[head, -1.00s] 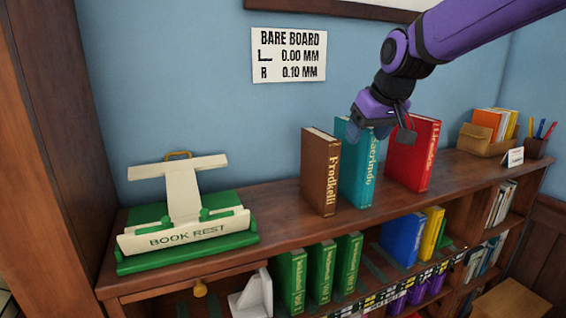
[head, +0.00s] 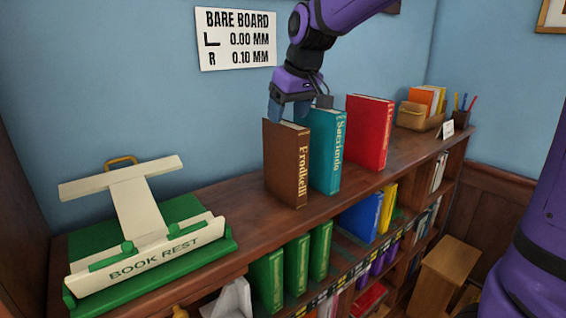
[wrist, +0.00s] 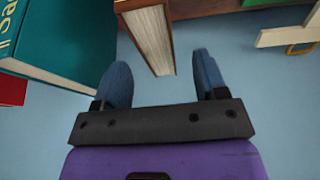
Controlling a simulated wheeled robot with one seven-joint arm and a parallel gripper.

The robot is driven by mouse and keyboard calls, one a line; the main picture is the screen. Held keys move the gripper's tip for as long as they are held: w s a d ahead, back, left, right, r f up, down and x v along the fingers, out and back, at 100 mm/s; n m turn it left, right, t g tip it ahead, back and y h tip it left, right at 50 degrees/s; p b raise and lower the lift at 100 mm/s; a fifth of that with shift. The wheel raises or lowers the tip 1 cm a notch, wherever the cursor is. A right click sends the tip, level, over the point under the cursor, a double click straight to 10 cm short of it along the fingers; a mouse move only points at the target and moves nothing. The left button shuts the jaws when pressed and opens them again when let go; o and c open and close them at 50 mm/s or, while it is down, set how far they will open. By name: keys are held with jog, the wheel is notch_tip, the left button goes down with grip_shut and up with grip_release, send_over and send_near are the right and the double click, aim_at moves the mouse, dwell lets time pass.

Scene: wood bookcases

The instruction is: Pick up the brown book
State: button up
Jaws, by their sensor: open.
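The brown book (head: 286,165), with gold lettering on its spine, stands upright on top of the bookcase, left of the teal book (head: 326,152). My gripper (head: 290,115) is open at the top of the brown book, behind it in the head view. In the wrist view the brown book (wrist: 149,38) shows its pale page edges, in line with the gap between my open blue fingers (wrist: 164,82). The teal book (wrist: 62,40) lies to the left there. I cannot tell whether the fingers touch the brown book.
A red book (head: 369,133) stands right of the teal book. A green and cream book rest (head: 150,250) sits at the left. A desk organizer (head: 419,108) stands at the far right. The top between book rest and brown book is clear.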

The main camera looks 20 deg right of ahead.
aim_at(285, 123)
jog(key=shift+x, duration=2.95)
jog(key=shift+w+f, duration=0.1)
jog(key=shift+f, duration=0.05)
grip_shut()
